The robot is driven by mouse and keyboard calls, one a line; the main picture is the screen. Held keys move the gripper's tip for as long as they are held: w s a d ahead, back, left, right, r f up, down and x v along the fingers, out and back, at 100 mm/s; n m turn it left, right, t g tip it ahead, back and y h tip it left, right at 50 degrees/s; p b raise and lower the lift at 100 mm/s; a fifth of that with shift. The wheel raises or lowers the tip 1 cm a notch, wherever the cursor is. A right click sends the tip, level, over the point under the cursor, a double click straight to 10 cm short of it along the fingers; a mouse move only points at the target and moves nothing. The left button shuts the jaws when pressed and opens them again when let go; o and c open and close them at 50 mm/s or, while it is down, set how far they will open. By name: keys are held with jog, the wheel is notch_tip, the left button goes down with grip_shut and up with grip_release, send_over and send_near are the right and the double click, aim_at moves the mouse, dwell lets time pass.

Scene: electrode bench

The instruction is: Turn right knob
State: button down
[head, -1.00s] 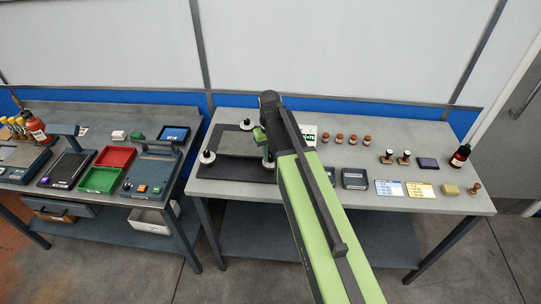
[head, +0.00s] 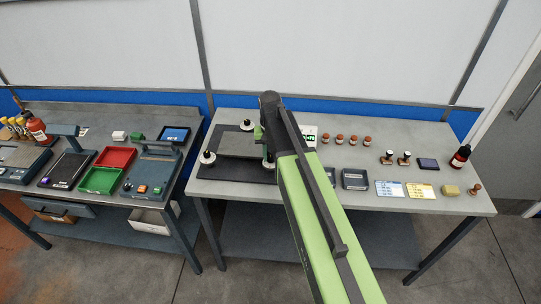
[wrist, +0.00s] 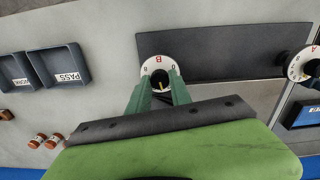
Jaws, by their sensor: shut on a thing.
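In the wrist view, the right knob (wrist: 160,76) is a black knob on a white dial marked B at the edge of a dark plate (wrist: 220,52). My gripper (wrist: 159,92) has its two green fingers shut on this knob, one on each side. The left knob, with a white dial marked A (wrist: 305,66), sits at the plate's other end, cut by the picture edge. In the head view it is the black and white knob (head: 208,157) at the left; my arm hides most of the right knob.
Two dark trays, one marked PASS (wrist: 59,66), stand beside the plate. Red-capped vials (head: 340,139) stand at the back of the bench (head: 430,205). Another black and white knob (head: 247,125) stands behind the plate. Cards, stamps and a dark bottle (head: 460,156) lie further right.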

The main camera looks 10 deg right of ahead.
aim_at(270, 158)
jog(key=shift+m, duration=1)
jog(key=c, duration=1.2)
grip_release()
jog(key=shift+o, duration=0.2)
jog(key=shift+r, duration=0.1)
notch_tip(270, 158, up, 17)
jog(key=p, duration=1.7)
jog(key=shift+a, duration=0.1)
